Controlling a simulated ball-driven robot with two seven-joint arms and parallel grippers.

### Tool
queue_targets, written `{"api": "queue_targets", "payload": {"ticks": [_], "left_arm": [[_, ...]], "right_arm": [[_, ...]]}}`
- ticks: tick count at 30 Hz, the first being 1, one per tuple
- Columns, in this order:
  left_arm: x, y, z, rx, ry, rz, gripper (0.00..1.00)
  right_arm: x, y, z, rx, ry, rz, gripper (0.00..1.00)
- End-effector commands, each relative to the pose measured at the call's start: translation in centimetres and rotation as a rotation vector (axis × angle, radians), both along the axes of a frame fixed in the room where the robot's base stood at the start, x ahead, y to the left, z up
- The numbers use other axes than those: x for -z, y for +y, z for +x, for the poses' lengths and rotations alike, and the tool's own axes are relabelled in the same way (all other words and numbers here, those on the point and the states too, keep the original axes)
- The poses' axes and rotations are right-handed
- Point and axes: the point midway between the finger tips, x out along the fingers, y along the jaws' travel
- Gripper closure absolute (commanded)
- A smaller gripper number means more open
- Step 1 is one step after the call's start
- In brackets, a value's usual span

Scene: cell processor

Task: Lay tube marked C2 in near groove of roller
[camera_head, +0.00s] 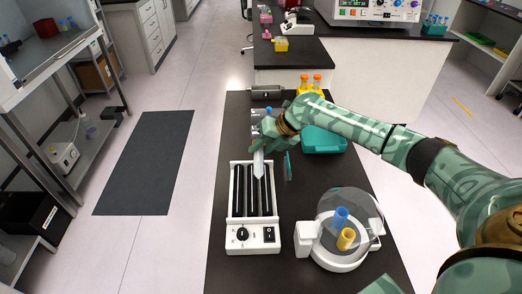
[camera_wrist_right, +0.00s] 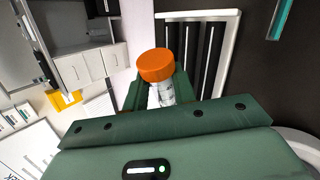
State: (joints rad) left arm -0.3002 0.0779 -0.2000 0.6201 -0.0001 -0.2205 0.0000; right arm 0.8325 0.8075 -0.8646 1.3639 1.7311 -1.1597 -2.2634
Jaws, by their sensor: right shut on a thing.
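The roller (camera_head: 240,236) stands on the dark bench, a white unit with black rollers running front to back and controls on its near end. My right gripper (camera_head: 266,146) is shut on a tube (camera_head: 258,165) above the roller's far end. The tube is pale with a conical tip that points down toward the rollers. In the right wrist view the tube's orange cap (camera_wrist_right: 156,65) shows between the fingers (camera_wrist_right: 158,95), with part of the clear body below. Its marking cannot be read. My left gripper is not in view.
A centrifuge (camera_head: 326,255) with a clear lid and blue and yellow inserts stands right of the roller. A teal tray (camera_head: 325,141) and a yellow rack (camera_head: 310,91) with two orange-capped tubes (camera_head: 317,79) lie beyond. The bench's left edge is close beside the roller.

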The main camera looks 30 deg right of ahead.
Motion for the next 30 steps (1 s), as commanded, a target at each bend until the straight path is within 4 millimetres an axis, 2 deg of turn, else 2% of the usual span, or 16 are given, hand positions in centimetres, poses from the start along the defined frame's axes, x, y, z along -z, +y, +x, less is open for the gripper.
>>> {"api": "queue_targets", "payload": {"ticks": [4,11,17,24,30], "left_arm": [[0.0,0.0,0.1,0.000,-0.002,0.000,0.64],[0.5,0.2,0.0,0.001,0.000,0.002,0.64],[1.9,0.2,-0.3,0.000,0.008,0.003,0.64],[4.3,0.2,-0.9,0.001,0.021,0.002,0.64],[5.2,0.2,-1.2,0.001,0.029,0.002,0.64]], "right_arm": [[0.1,0.4,-0.7,-0.024,0.107,0.059,1.00],[1.0,0.6,-1.0,-0.036,0.148,0.080,1.00],[3.3,0.6,-1.0,-0.035,0.148,0.080,1.00],[7.0,0.7,-1.0,-0.036,0.150,0.080,1.00],[8.1,0.6,-1.0,-0.036,0.146,0.079,1.00]]}}
